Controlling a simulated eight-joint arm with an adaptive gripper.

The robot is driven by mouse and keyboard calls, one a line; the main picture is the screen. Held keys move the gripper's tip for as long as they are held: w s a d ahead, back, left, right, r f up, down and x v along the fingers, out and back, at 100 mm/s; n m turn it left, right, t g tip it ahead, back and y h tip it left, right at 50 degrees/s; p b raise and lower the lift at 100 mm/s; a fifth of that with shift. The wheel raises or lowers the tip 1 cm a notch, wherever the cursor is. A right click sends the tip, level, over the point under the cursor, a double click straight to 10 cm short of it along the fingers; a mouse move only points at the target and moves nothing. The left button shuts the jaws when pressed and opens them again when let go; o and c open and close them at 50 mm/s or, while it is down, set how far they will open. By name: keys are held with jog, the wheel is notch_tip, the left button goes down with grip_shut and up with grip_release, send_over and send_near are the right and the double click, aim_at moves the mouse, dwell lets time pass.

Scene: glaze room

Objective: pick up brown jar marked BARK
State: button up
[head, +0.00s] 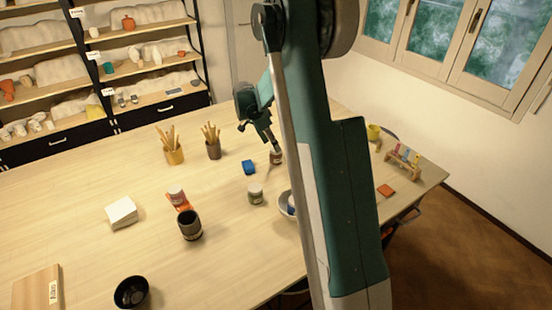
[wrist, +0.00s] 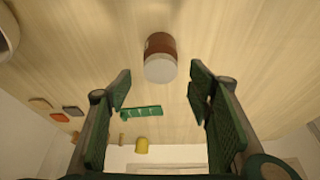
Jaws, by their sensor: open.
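A small brown jar with a pale lid (wrist: 160,58) stands on the table in the wrist view, just beyond and between my fingertips. Lettering on it is too small to read. In the head view a small brownish jar (head: 277,158) shows right at the fingers, partly beside my arm. My gripper (wrist: 160,84) is open, with one green-padded finger on each side and nothing between them. In the head view my gripper (head: 262,143) hangs above the far middle of the table, its fingers partly overlapping each other.
A reddish lidded jar (head: 177,195) and a dark cup (head: 190,226) are further left. Two brush pots, one yellow (head: 174,156), stand behind.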

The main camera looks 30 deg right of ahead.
aim_at(276, 156)
jog(key=shift+d+f, duration=0.1)
jog(key=shift+f, duration=0.15)
jog(key=shift+x, duration=2.6)
jog(key=c, duration=1)
